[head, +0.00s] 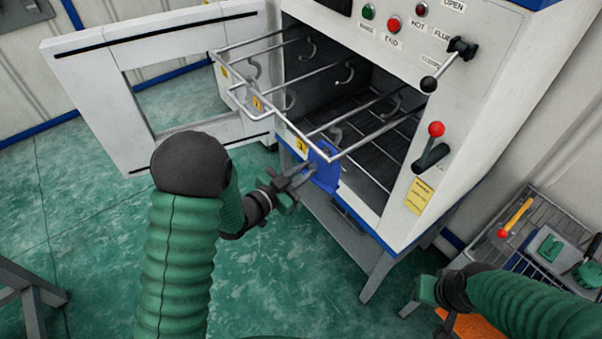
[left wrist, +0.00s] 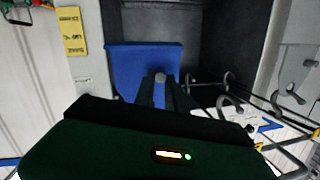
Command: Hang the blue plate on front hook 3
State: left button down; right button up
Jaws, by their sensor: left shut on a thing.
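The blue plate (head: 326,176) is held near the front right corner of the pulled-out wire rack (head: 272,117). Its top is beside the third yellow tag (head: 301,146), and I cannot tell whether it touches the hook there. My left gripper (head: 307,178) is shut on the plate. In the left wrist view the plate (left wrist: 135,68) stands broad beyond the fingers (left wrist: 160,88), with hooks (left wrist: 229,80) of the rack to the right. My right gripper (head: 426,291) is low at the right; its fingertips are unclear.
The white oven (head: 480,110) stands open, its door (head: 90,75) swung left. A red-knobbed lever (head: 433,140) sticks out at its right. A wire shelf (head: 535,225) with tools stands at the right. An orange thing (head: 472,326) lies below my right arm.

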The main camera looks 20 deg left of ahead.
pick_arm(q)
jog(key=shift+d+r, duration=0.2)
jog(key=shift+d, duration=0.25)
pick_arm(e)
jog(key=shift+d+f, duration=0.2)
jog(key=shift+d, duration=0.35)
pick_arm(q)
jog(key=shift+w+a+r, duration=0.1)
jog(key=shift+w+a, duration=0.05)
jog(key=shift+a, duration=0.6)
pick_arm(e)
jog(key=shift+a+r, duration=0.1)
jog(key=shift+a, duration=0.4)
pick_arm(q)
jog(key=shift+d, duration=0.3)
pick_arm(e)
jog(key=shift+d, duration=0.2)
pick_arm(q)
jog(key=shift+d, duration=0.1)
jog(key=shift+d+f+b, duration=0.2)
jog(key=shift+f+b, duration=0.2)
jog(key=shift+b, duration=0.2)
pick_arm(e)
jog(key=shift+f, duration=0.6)
